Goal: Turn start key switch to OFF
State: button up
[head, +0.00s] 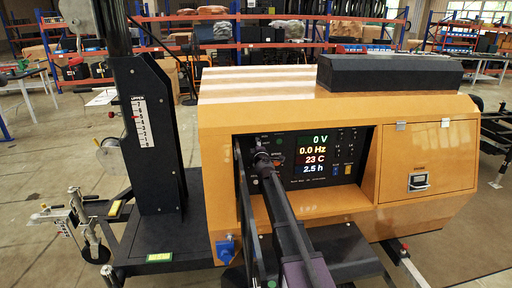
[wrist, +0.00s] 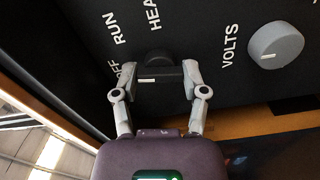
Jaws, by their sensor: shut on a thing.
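The start key switch (wrist: 158,74) is a black knob with a short white mark, on the black panel in the wrist view. The labels OFF, RUN and part of HEAT run around it; OFF is partly hidden by a finger. My gripper (wrist: 160,77) is shut on the switch, one grey finger on each side of it. The white mark lies near the left finger; I cannot tell exactly which label it points to. In the head view my gripper (head: 262,160) reaches the left part of the control panel (head: 300,185), and my arm hides the switch.
A grey round knob (wrist: 275,46) labelled VOLTS sits to the right of the switch. The lit display (head: 314,155) reads 0 V, 0.0 Hz, 23 C and 2.5 h. The panel is recessed in the orange housing (head: 410,100). A black mast (head: 145,130) stands at left.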

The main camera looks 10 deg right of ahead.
jog(key=shift+w+n, duration=0.1)
jog(key=shift+n, duration=1)
jog(key=o, duration=1.2)
jog(key=shift+c, duration=0.2)
jog(key=s, duration=1.2)
jog(key=shift+s+d, duration=0.1)
